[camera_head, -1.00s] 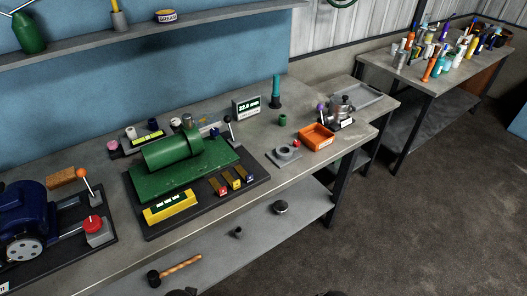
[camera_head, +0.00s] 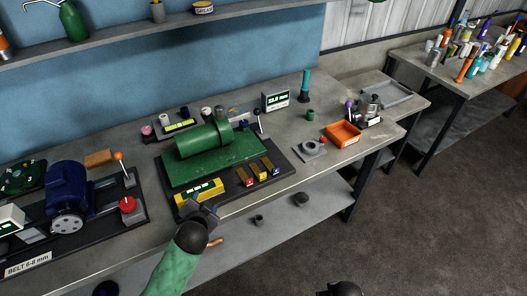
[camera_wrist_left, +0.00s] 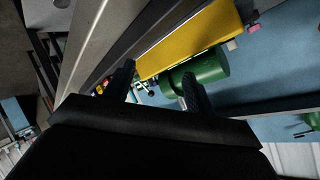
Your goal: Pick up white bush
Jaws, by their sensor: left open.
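Small bushes stand behind the green cylinder machine (camera_head: 203,141) in the head view. A white one (camera_head: 164,119) is beside a pink one (camera_head: 147,130), and a pale grey one (camera_head: 206,113) stands farther right. I cannot tell for sure which is the white bush. My left gripper (camera_head: 203,211) is open and empty, in front of the yellow gauge block (camera_head: 199,190), with the machine between it and the bushes. Its two fingers (camera_wrist_left: 158,88) show dark in the left wrist view, before the yellow block (camera_wrist_left: 190,38). My right gripper (camera_head: 341,288) shows only partly at the bottom edge.
A blue motor (camera_head: 68,190) stands at left. A grey ring holder (camera_head: 309,149), an orange tray (camera_head: 343,134) and a digital readout (camera_head: 276,101) are at right. A lower shelf (camera_head: 270,220) runs under the bench. The bench front edge is close to my left gripper.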

